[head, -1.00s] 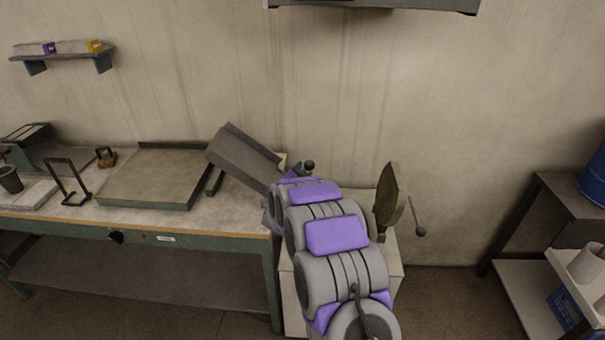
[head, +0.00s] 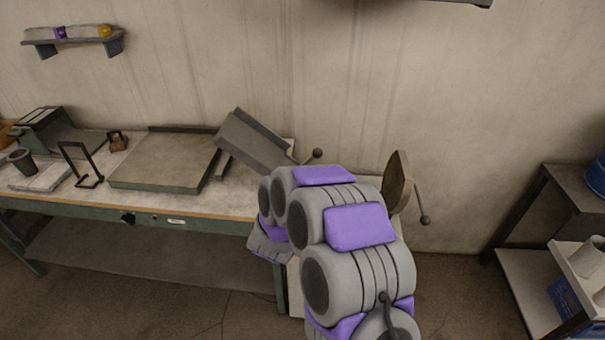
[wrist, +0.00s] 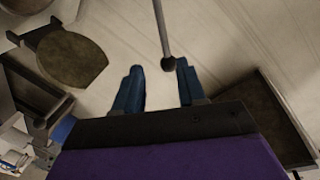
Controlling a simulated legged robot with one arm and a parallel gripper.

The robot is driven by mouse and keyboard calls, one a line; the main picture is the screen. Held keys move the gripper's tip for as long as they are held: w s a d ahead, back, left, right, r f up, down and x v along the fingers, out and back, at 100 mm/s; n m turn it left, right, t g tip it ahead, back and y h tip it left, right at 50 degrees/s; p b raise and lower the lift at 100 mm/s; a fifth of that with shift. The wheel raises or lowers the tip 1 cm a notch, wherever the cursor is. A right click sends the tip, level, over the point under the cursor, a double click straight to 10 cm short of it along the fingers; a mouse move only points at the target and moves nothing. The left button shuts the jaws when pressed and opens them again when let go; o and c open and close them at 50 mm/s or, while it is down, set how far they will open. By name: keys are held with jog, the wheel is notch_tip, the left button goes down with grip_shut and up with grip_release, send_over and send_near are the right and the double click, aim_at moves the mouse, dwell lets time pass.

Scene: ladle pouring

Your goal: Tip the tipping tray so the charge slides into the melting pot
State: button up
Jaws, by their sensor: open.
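The tipping tray (head: 255,142) is tilted at the right end of the bench, its left end raised and its right end low. Its handle ends in a dark ball knob (head: 318,153). In the wrist view, the handle's knob (wrist: 168,63) is just beyond my gripper (wrist: 160,78), whose two blue fingers are apart and hold nothing. The tray seems to show at the right of the wrist view (wrist: 270,115). The round lid (head: 398,183) stands upright to the right; it also shows in the wrist view (wrist: 72,58). My arm hides the melting pot; no charge is visible.
The bench (head: 150,206) carries a flat slab (head: 163,162), a black frame stand (head: 80,163) and a dark cup (head: 21,160). A lever with a ball (head: 424,219) sticks out by the lid. A shelf rack (head: 540,265) stands at the right.

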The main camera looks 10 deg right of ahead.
jog(key=shift+v, duration=1.3)
jog(key=s+a+r+n+g+y, duration=0.3)
jog(key=a+n+y, duration=0.1)
jog(key=a+y, duration=0.35)
jog(key=s+a+r+n+g+y, duration=0.25)
jog(key=s+n+g, duration=0.2)
jog(key=s, duration=0.65)
jog(key=s+d+r+n+g, duration=0.1)
jog(key=s+d+g, duration=0.2)
jog(key=s, duration=0.8)
jog(key=s+d+r+n+g+h, duration=0.1)
jog(key=s+d+n+g, duration=0.1)
jog(key=s, duration=0.9)
jog(key=s+d+n+g+h, duration=0.1)
jog(key=s+d+g, duration=0.3)
jog(key=s, duration=0.6)
jog(key=shift+s+d+r+n, duration=0.4)
jog(key=shift+d+n, duration=0.05)
jog(key=shift+d, duration=0.75)
